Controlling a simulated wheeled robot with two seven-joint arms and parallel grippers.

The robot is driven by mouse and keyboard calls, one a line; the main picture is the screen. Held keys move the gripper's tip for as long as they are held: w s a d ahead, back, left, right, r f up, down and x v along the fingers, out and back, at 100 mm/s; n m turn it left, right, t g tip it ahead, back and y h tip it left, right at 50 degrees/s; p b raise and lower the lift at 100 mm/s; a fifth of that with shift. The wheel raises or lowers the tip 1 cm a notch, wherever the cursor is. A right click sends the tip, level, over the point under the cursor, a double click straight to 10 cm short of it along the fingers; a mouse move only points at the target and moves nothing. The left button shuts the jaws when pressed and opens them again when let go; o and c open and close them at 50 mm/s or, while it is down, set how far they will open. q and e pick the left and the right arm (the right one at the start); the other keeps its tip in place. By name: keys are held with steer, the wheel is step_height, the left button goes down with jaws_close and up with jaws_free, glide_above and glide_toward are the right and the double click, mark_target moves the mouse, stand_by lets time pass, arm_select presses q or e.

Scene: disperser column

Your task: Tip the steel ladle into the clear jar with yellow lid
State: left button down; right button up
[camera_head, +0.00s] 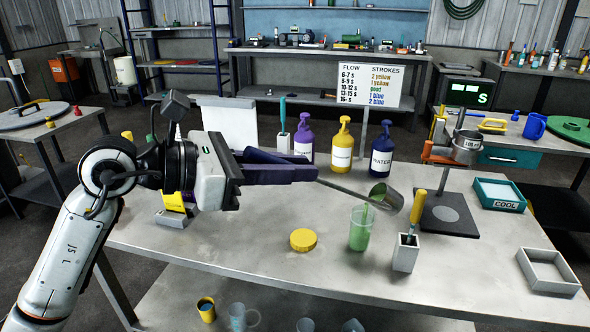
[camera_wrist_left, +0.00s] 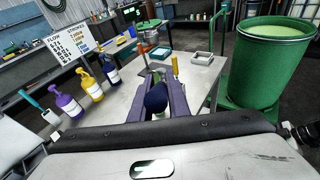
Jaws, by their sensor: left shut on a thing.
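My left gripper (camera_head: 300,172) is shut on the dark blue grip of the steel ladle (camera_head: 388,197). In the left wrist view the gripper (camera_wrist_left: 162,88) has the ladle's grip (camera_wrist_left: 156,99) between its fingers. The ladle's thin handle slopes down to the right, and its cup is tilted over the table with green inside. The clear jar (camera_head: 360,232) stands open below and just left of the cup, with green contents. A pale green streak shows between the cup's lip and the jar's mouth. The yellow lid (camera_head: 303,240) lies flat on the table, left of the jar. My right gripper is not in view.
A white holder (camera_head: 405,254) with a yellow-handled tool stands right of the jar. A stand (camera_head: 450,213) holds a metal cup behind it. Purple, yellow and blue bottles (camera_head: 341,146) line the back. A grey tray (camera_head: 546,270) sits at right. The front left table is clear.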

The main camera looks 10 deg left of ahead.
arm_select(q)
steer(key=shift+s+a+f+t+h+b, duration=0.15)
steer(key=shift+a+f+t+h+b, duration=0.25)
steer(key=shift+b, duration=0.8)
steer(key=shift+a+f+b, duration=0.25)
steer(key=shift+b, duration=0.15)
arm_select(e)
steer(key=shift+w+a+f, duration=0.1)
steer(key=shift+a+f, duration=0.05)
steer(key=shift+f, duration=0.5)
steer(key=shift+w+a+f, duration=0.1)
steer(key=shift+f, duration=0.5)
arm_select(q)
steer(key=shift+f, duration=0.1)
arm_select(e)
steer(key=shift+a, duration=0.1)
arm_select(q)
steer(key=b, duration=0.1)
steer(key=a+f+b, duration=0.1)
steer(key=shift+s+n+h+b, duration=0.2)
steer(key=shift+n+h+b, duration=0.1)
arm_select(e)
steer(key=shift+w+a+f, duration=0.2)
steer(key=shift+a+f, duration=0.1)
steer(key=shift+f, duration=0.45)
